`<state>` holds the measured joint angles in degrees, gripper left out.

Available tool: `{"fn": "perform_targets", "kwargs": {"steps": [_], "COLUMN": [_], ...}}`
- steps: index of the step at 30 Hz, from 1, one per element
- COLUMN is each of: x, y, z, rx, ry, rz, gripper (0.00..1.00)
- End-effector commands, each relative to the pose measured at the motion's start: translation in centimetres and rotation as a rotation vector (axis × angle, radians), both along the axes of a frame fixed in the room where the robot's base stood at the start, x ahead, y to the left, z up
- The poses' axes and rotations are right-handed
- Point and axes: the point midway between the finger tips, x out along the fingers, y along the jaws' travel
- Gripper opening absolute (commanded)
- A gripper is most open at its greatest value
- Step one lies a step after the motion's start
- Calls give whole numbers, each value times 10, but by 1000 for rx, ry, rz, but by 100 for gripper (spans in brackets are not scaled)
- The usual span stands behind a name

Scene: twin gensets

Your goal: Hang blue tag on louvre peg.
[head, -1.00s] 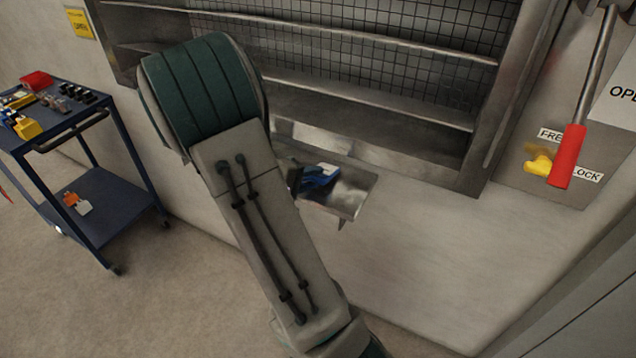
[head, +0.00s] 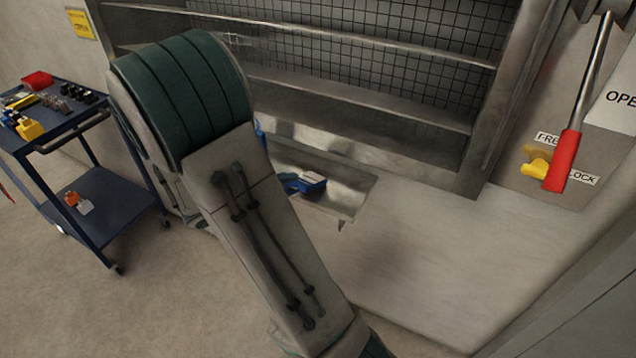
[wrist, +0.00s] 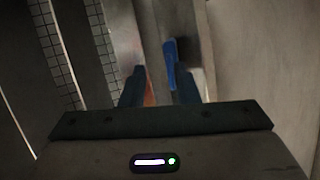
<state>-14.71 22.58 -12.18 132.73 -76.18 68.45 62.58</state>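A blue tag (head: 305,183) with a pale face lies at the metal tray (head: 350,195) under the louvre, partly hidden by my arm. In the wrist view a narrow blue piece (wrist: 170,62), probably this tag, shows near the right finger. My gripper (wrist: 158,88) has its two dark fingers apart, with a gap between them. I cannot tell whether the blue piece touches a finger. I cannot make out the peg.
The louvre's metal frame and shelves (head: 360,95) with mesh behind fill the wall. A blue trolley (head: 95,200) with several coloured items stands at left. A red-handled lever (head: 563,160) and yellow knob (head: 536,168) are at right. Floor at lower left is clear.

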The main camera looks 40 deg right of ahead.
Motion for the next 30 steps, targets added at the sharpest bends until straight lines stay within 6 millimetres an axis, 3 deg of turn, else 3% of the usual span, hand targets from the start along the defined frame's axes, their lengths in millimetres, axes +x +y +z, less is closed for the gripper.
{"fn": "perform_targets", "kwargs": {"steps": [8,21,30], "x": [0,0,-1], "y": [1,27,28], "z": [4,72,71], "rx": [0,0,2], "ry": [-1,-3,-1], "rz": [1,1,-1], "gripper": [28,28,28]}}
